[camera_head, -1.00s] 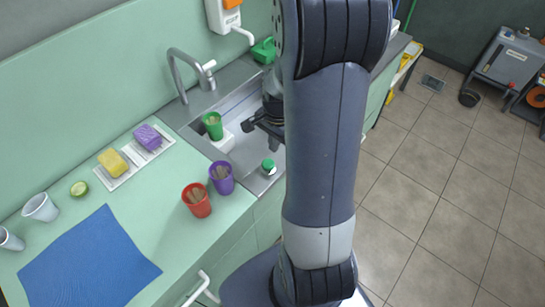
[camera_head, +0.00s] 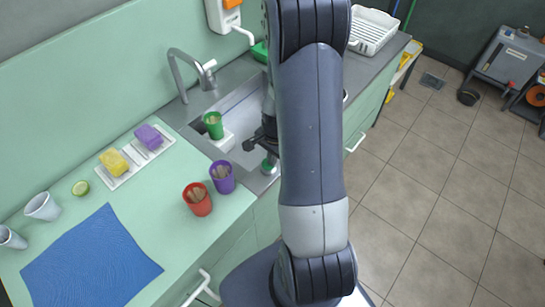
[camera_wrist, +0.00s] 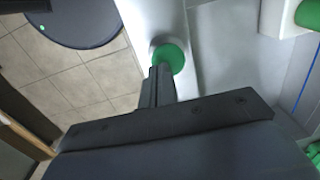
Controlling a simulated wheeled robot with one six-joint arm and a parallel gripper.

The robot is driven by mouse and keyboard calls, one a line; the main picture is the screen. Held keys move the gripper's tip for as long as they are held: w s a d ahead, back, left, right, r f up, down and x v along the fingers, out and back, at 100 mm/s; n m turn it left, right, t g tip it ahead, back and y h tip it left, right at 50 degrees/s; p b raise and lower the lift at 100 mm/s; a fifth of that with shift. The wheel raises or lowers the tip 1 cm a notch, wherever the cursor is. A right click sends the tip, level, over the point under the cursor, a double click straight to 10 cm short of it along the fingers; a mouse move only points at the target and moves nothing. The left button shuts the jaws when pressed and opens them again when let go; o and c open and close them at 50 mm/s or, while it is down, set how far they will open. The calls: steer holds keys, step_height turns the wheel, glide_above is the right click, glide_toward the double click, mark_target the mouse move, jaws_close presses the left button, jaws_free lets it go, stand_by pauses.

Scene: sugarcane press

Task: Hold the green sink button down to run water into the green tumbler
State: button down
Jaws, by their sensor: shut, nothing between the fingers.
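The green sink button (camera_head: 269,166) sits on the sink's front rim, partly hidden by my gripper. In the wrist view the round green button (camera_wrist: 170,57) shows just beyond my fingertips. My gripper (camera_head: 264,146) is shut and empty, pointing down over the button; its closed fingers (camera_wrist: 159,72) overlap the button's near edge in the wrist view. I cannot tell whether they touch it. The green tumbler (camera_head: 213,125) stands upright on a white block at the left of the sink basin (camera_head: 243,136), near the faucet (camera_head: 207,76). I see no water running.
A purple cup (camera_head: 222,178) and a red cup (camera_head: 197,200) stand on the counter left of the button. Yellow and purple sponges lie behind them. A white dish rack (camera_head: 373,32) stands at the far right. My arm hides part of the sink.

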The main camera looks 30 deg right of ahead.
steer(key=shift+f+b, duration=0.85)
steer(key=shift+b, duration=0.05)
steer(key=shift+s+f+b, duration=0.25)
steer(key=shift+f+b, duration=0.05)
steer(key=shift+f, duration=0.05)
steer(key=shift+s+a, duration=0.1)
stand_by(1.6)
steer(key=shift+r+p, duration=0.4)
steer(key=shift+r, duration=0.1)
step_height(320, 180, up, 14)
steer(key=p, duration=0.1)
steer(key=shift+d, duration=0.45)
steer(key=shift+a+f, duration=0.1)
steer(key=shift+a, duration=0.05)
stand_by(1.2)
